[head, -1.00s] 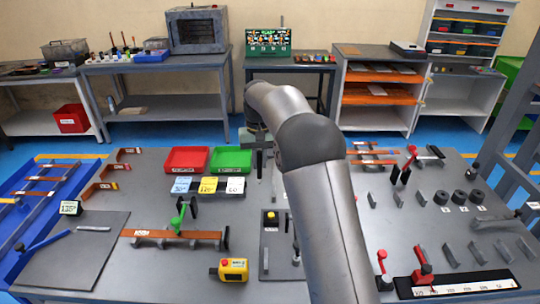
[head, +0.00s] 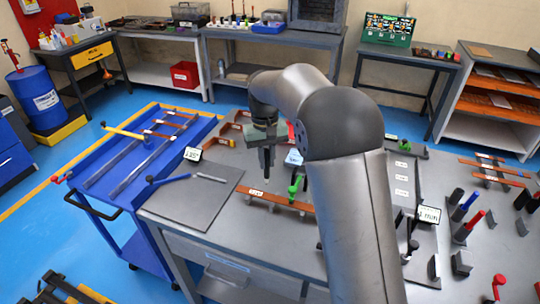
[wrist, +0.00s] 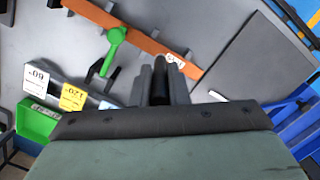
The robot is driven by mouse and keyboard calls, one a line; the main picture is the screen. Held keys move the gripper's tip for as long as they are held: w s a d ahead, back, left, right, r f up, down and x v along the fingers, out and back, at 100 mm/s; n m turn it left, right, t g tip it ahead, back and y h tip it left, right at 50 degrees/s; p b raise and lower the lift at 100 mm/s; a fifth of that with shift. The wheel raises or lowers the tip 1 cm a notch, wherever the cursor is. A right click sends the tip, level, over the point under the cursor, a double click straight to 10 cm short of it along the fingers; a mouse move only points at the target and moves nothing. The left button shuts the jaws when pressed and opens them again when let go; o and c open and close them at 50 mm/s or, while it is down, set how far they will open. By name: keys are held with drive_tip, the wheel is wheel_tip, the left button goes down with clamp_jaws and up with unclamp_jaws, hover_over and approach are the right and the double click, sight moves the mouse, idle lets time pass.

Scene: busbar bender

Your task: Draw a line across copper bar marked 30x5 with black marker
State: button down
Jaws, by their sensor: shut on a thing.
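The copper bar (head: 292,204) lies across supports on the grey bench, with a small white label near its left end. The label is too small to read surely. The bar also shows in the wrist view (wrist: 140,42). A green-handled clamp (head: 294,187) stands at the bar; it also shows in the wrist view (wrist: 114,42). My gripper (head: 267,160) is shut on a dark, upright marker (wrist: 161,68). The marker's lower end is near the labelled end of the bar in the head view. Whether it touches the bar, I cannot tell.
A blue cart (head: 118,180) with bars stands left of the bench. Yellow and white cards (wrist: 72,97) and a green tray (wrist: 38,122) lie near my gripper in the wrist view.

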sight(267, 179)
drive_tip(key=shift+d+f+b, duration=0.1)
drive_tip(key=shift+f+b, duration=2.05)
drive_tip(key=shift+f, duration=0.7)
drive_tip(key=shift+f, duration=0.6)
drive_tip(key=shift+s, duration=0.2)
idle(0.5)
drive_tip(key=shift+w+d+p, duration=0.25)
drive_tip(key=shift+w+p, duration=0.5)
drive_tip(key=shift+p, duration=0.15)
drive_tip(key=shift+w+d+p, duration=0.25)
drive_tip(key=shift+w+p, duration=0.5)
drive_tip(key=shift+p, duration=0.15)
idle(2.0)
